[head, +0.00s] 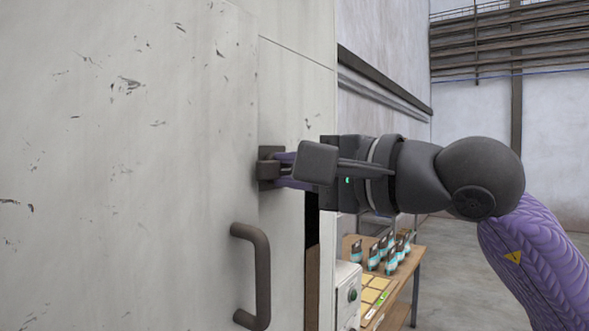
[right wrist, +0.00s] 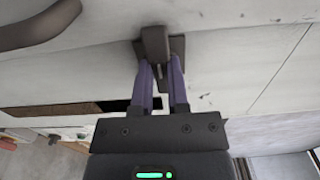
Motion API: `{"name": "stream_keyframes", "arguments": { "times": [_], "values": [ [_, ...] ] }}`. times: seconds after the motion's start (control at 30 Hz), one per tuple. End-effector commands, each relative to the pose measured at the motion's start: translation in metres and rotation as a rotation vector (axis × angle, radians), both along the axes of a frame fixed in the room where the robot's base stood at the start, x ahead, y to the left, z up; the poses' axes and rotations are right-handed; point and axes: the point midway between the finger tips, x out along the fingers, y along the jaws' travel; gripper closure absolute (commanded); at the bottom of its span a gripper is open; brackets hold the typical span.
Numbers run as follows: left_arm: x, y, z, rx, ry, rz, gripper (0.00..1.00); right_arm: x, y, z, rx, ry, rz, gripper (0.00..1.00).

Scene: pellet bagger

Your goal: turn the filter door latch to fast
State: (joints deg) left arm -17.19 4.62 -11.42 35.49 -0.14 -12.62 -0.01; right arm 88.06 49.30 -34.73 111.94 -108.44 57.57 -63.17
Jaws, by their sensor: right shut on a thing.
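The filter door latch (head: 267,168) is a small dark grey piece on the pale, scuffed machine face, above and right of the door handle. In the right wrist view the latch (right wrist: 156,45) sits on a dark plate at top centre. My right gripper (head: 283,168) comes in from the right with its purple fingers at the latch. In the right wrist view the fingertips (right wrist: 160,68) lie on either side of the latch and are shut on it. The fingers partly hide the latch in the head view. My left gripper is not in view.
A dark curved door handle (head: 262,275) sticks out below the latch. A dark opening shows in the machine just right of it. A wooden table (head: 408,262) with several small bottles and a grey box with a green button (head: 347,292) stand beyond.

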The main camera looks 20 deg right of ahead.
Motion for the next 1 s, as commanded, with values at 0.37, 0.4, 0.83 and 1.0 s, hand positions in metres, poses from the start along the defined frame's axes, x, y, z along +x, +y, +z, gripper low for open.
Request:
{"name": "stream_keyframes", "arguments": {
  "times": [0.37,0.4,0.83,1.0],
  "values": [
    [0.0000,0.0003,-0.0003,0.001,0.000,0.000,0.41,0.0000,0.0001,-0.0006,-0.016,-0.012,0.000,1.00],
    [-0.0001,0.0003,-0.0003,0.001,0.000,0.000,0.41,0.0000,0.0001,-0.0006,-0.016,-0.012,0.000,1.00],
    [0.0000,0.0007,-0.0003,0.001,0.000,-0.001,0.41,0.0001,0.0001,-0.0006,-0.016,-0.011,0.000,0.46],
    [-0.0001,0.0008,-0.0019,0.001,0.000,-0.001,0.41,-0.0020,-0.0021,-0.0010,-0.015,-0.012,-0.001,0.46]
  ]
}}
